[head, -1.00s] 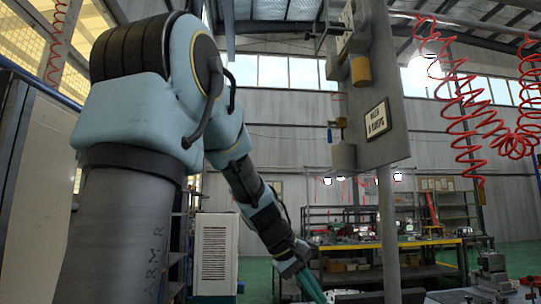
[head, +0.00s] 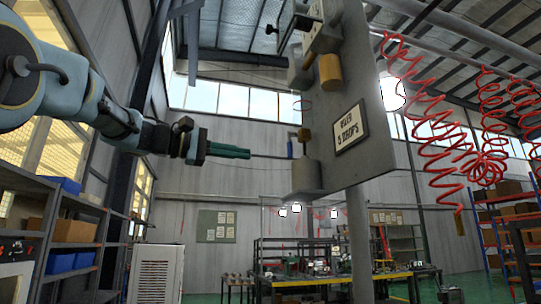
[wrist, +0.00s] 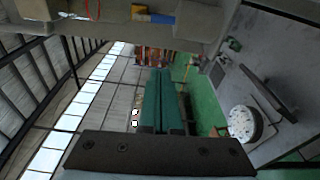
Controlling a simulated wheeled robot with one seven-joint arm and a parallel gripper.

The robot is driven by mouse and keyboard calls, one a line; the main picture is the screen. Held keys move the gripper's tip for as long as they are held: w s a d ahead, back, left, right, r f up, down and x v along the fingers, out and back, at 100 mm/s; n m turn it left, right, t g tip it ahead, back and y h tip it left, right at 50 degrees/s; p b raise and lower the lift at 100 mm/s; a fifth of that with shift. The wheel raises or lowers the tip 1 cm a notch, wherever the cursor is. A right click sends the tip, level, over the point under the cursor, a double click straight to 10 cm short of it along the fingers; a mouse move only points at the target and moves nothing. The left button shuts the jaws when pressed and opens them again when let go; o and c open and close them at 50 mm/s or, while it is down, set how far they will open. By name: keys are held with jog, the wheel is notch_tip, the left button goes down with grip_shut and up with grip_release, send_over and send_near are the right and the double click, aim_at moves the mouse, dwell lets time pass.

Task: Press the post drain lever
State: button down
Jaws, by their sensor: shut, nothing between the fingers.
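A grey panel (head: 365,110) on a post carries several fittings in the head view. Low on its left edge is a grey cylinder (head: 306,172) with a brown knob (head: 304,135). A small blue upright piece (head: 290,148), which looks like the drain lever, stands just left of it; no label confirms this. In the wrist view a blue piece (wrist: 155,18) shows at the top edge beside a yellow part (wrist: 138,10). My gripper (head: 249,153) points right, level with the blue piece and apart from it in the picture. Its green fingers (wrist: 158,74) are together and empty.
Above on the panel are a gold cylinder (head: 330,72) and a black handle (head: 300,20). A sign (head: 362,127) is on its face. Red coiled hoses (head: 440,130) hang at right. A bench (head: 340,282) stands behind. The space between fingertips and blue piece looks clear.

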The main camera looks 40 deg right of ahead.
jog(key=s+d+p, duration=0.4)
jog(key=s+d, duration=0.1)
jog(key=d, duration=0.2)
jog(key=shift+s+d+p, duration=0.35)
jog(key=shift+p, duration=0.05)
dwell(0.6)
jog(key=shift+s+n, duration=0.1)
jog(key=shift+n, duration=0.3)
